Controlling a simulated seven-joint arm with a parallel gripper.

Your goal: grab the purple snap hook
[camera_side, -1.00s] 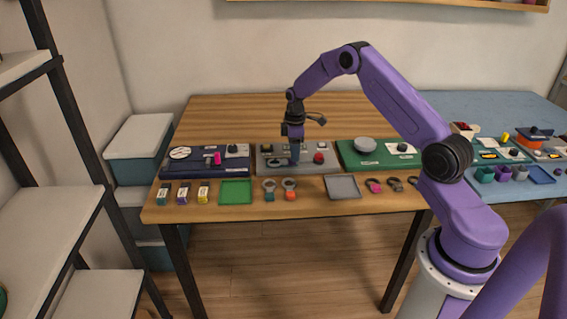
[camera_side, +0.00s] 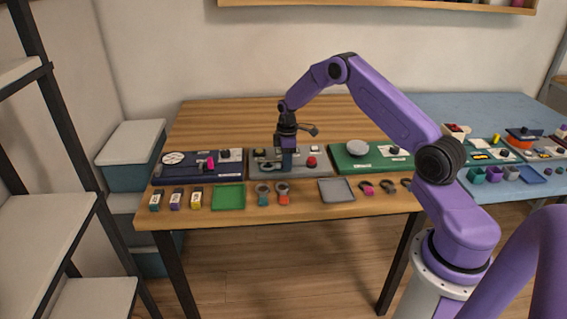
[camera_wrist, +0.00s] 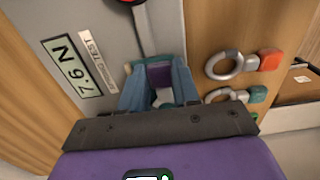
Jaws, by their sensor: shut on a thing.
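In the wrist view a purple block with a grey metal part, which looks like the purple snap hook (camera_wrist: 159,76), is between the blue-grey fingers of my gripper (camera_wrist: 158,92). My gripper is shut on it, and the fingers hide much of it. In the side view my gripper (camera_side: 287,160) points down at the grey spring test panel (camera_side: 262,168). The hook cannot be made out there. The wrist view shows it at the panel's edge, by a slot; whether it touches the panel is unclear.
An orange snap hook (camera_side: 283,198) and a teal one (camera_side: 263,199) lie in front of the panel. A green tray (camera_side: 229,203) is to the left and a grey tray (camera_side: 336,198) to the right. The panel display (camera_wrist: 71,66) reads 7.6 N.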

